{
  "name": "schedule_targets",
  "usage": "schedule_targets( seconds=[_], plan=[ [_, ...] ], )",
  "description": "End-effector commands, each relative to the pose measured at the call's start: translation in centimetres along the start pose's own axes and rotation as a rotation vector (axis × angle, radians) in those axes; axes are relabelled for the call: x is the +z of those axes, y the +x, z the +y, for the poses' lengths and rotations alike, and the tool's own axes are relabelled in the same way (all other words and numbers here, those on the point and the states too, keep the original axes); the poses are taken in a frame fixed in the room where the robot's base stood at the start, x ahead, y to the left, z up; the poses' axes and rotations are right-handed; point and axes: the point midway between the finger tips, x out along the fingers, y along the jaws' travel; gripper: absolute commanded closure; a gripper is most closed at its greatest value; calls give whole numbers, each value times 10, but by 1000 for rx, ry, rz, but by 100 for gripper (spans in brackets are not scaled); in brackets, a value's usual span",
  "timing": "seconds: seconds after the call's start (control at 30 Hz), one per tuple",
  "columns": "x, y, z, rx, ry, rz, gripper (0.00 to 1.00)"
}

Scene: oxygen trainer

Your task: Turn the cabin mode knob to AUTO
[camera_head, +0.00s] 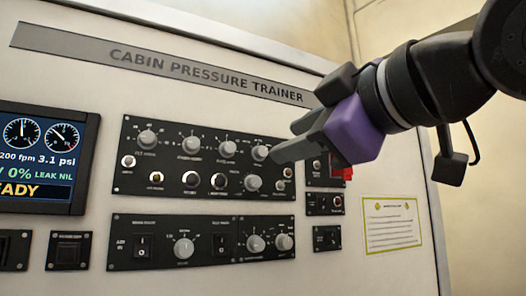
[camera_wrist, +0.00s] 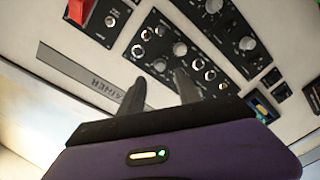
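The upper black panel (camera_head: 210,165) carries several grey round knobs, among them one at its top left (camera_head: 147,138) and one at its lower right (camera_head: 253,183). The lower panel (camera_head: 215,262) has a knob left of centre (camera_head: 184,248) and two at its right. The labels are too small to tell which is the cabin mode knob or where it points. My gripper (camera_head: 286,141) is in front of the upper panel's right end, hiding part of it. In the wrist view its two fingers (camera_wrist: 160,80) are apart with nothing held between them.
A display screen (camera_head: 45,160) is at the left. A red part (camera_head: 346,173) shows beneath my gripper on a small side panel; a red part also shows in the wrist view (camera_wrist: 80,10). A yellow-bordered placard (camera_head: 392,226) is at the right. Rocker switches sit on the lower panel.

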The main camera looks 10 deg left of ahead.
Motion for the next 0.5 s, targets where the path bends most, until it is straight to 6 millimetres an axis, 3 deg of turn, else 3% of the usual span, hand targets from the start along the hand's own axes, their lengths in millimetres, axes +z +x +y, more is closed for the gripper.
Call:
schedule_targets(
  seconds=[0.3,0.5],
  plan=[
    [-1,48,1,-3,1,-2,60],
    [0,66,0,-1,0,-2,60]
  ],
)
